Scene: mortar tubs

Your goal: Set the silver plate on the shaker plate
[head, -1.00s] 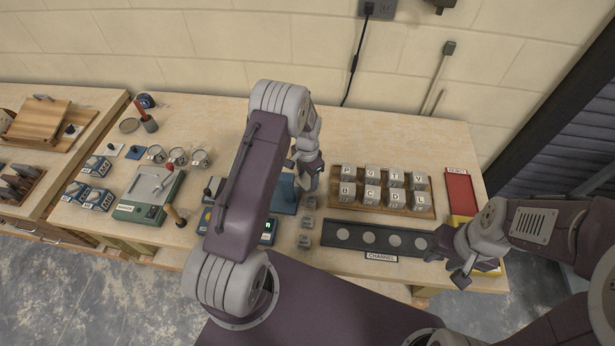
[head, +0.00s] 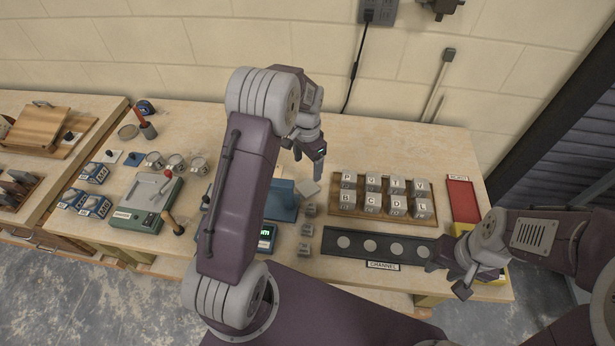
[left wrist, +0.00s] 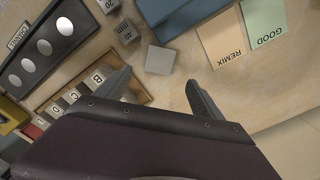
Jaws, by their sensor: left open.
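A light grey square piece (head: 308,188), which looks like the silver plate, lies on the bench. It also shows in the left wrist view (left wrist: 160,60), just beyond my left fingers and apart from them. My left gripper (head: 309,160) is open and empty; its spread fingers show in the left wrist view (left wrist: 156,90). A blue slab (head: 285,203) lies just left of the grey piece, partly behind my left arm; I cannot tell whether it is the shaker plate. A green device (head: 147,203) with a grey top stands at the left. My right gripper (head: 451,276) is open and empty at the right.
Small weight blocks (head: 306,230) lie near the grey piece. A wooden tray (head: 383,218) of lettered cubes and the black channel strip (head: 378,246) are to the right. REMIX (left wrist: 221,40) and GOOD (left wrist: 266,22) cards lie beside the blue slab. My left arm hides part of the bench.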

